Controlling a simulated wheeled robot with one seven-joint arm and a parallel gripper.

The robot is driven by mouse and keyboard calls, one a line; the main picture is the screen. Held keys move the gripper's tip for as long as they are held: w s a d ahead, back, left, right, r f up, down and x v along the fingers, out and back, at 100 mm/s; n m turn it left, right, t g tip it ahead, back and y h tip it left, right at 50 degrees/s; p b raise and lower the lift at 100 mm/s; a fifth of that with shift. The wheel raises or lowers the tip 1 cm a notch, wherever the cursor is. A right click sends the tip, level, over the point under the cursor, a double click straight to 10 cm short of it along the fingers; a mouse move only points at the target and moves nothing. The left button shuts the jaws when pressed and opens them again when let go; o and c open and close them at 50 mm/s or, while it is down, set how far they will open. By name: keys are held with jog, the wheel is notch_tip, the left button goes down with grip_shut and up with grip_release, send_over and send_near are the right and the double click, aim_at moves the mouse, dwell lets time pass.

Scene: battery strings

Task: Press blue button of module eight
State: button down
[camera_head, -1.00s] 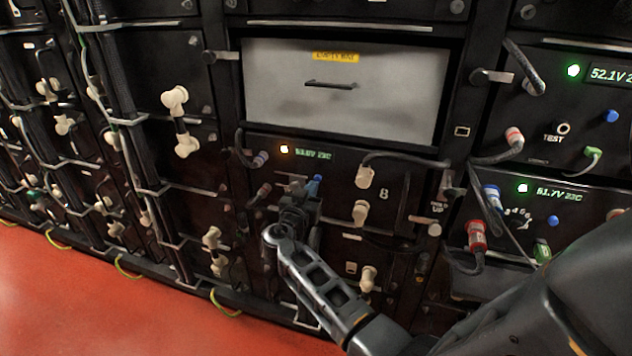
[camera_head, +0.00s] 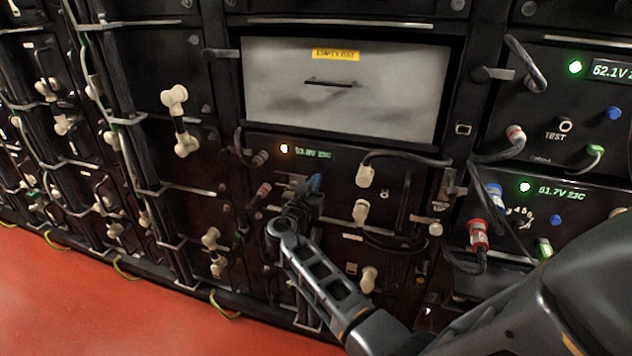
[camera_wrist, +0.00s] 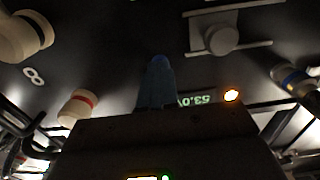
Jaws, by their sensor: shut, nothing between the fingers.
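Module eight (camera_head: 340,172) is a black panel below the grey drawer, with a faint 8 on it, a lit amber lamp and a green readout. The 8 (camera_wrist: 34,76) appears upside down there. I cannot tell whether the fingertips touch the button.
Cream connectors (camera_head: 365,176) and black cables sit right of the button. A grey drawer (camera_head: 270,100) with a yellow label is above. Modules with green lamps (camera_head: 525,187) and blue buttons (camera_head: 556,220) stand at the right. Red floor (camera_head: 80,300) is clear at lower left.

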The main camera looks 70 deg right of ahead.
jog(key=shift+d, duration=0.3)
jog(key=shift+a, duration=0.1)
jog(key=a+b, duration=0.1)
jog(key=a, duration=0.7)
jog(key=shift+s+b, duration=0.3)
jog(key=shift+b, duration=0.1)
jog(key=shift+d, duration=0.1)
dwell(0.5)
